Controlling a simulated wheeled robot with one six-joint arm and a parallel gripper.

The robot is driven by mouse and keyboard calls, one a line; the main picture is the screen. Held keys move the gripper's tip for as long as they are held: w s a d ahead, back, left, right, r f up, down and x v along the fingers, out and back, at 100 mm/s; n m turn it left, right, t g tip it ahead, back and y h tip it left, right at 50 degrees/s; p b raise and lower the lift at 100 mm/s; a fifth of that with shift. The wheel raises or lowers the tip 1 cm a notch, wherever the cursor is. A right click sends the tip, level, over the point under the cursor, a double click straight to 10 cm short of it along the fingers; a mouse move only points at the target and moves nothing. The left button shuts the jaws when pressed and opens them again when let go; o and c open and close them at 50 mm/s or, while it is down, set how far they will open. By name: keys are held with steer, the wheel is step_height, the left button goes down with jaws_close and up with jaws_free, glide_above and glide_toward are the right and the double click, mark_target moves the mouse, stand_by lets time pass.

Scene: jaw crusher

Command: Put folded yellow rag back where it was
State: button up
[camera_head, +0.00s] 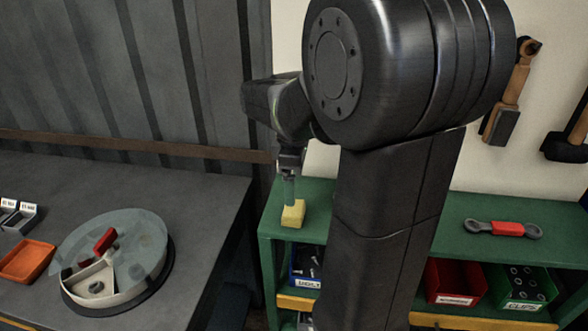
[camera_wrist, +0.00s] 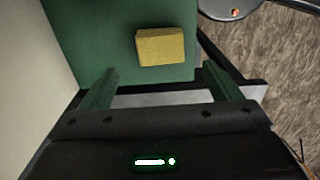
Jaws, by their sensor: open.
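The folded yellow rag (camera_head: 293,213) lies on top of the green shelf (camera_head: 480,210), near its left end. It also shows in the wrist view (camera_wrist: 161,47), lying flat on the green surface ahead of the fingertips. My gripper (camera_head: 289,190) is just above the rag in the head view. In the wrist view, its two fingers (camera_wrist: 168,88) are spread wide with nothing between them. The rag is beyond the fingers, apart from them in that view. My arm hides the middle of the shelf top.
A wrench with a red grip (camera_head: 500,228) lies on the shelf top at right. Bins, including a red one (camera_head: 455,280) and a green one (camera_head: 522,287), sit below. The grey bench (camera_head: 190,200) at left holds a round divided tray (camera_head: 115,262) and an orange tray (camera_head: 27,261).

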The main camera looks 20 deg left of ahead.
steer(key=shift+r, duration=1.8)
